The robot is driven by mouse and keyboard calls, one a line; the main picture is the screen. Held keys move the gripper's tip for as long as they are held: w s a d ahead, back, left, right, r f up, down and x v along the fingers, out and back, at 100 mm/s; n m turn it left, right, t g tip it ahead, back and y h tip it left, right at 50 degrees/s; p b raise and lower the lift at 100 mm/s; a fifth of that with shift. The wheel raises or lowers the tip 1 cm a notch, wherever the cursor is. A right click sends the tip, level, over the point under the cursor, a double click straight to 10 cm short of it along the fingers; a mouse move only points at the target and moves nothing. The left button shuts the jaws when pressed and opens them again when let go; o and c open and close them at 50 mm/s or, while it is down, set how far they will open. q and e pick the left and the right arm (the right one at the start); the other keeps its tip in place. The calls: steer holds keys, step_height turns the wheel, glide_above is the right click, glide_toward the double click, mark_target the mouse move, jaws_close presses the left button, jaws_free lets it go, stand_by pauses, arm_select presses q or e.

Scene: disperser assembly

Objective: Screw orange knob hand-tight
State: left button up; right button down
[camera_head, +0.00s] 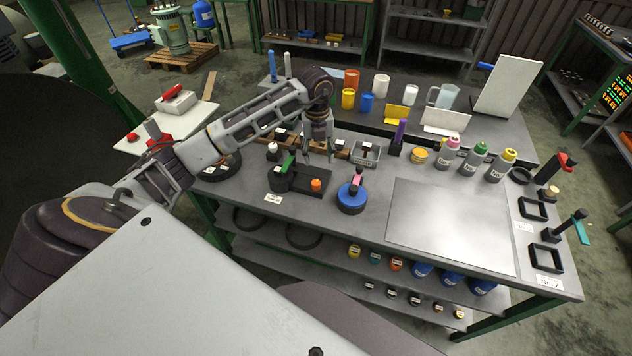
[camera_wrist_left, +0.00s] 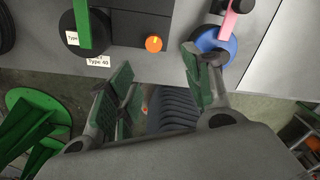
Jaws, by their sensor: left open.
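The orange knob (camera_head: 316,185) sits on the right part of a dark base plate (camera_head: 318,174) on the table. It also shows in the left wrist view (camera_wrist_left: 153,44), with a small mark on its top. Left of it stands a dark round part with a green handle (camera_head: 289,164), behind a "Type 40" label (camera_head: 273,198). My left gripper (camera_head: 319,157) is open and empty, above and slightly behind the knob in the head view. In the left wrist view its green-padded fingers (camera_wrist_left: 158,75) are spread, and the knob lies beyond the fingertips, touching neither. My right gripper is not visible.
A blue disc with a pink handle (camera_head: 351,197) stands close right of the knob. A metal box (camera_head: 366,154) and a purple upright part (camera_head: 399,135) stand behind. A bare grey plate (camera_head: 450,222) lies to the right; bottles (camera_head: 474,158) stand beyond it.

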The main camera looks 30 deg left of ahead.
mark_target(316, 182)
arm_select(q)
steer(key=shift+a+r, duration=0.15)
steer(key=shift+a, duration=0.25)
steer(key=shift+f+p, duration=1.25)
steer(key=shift+f, duration=5.65)
steer(key=c, duration=1)
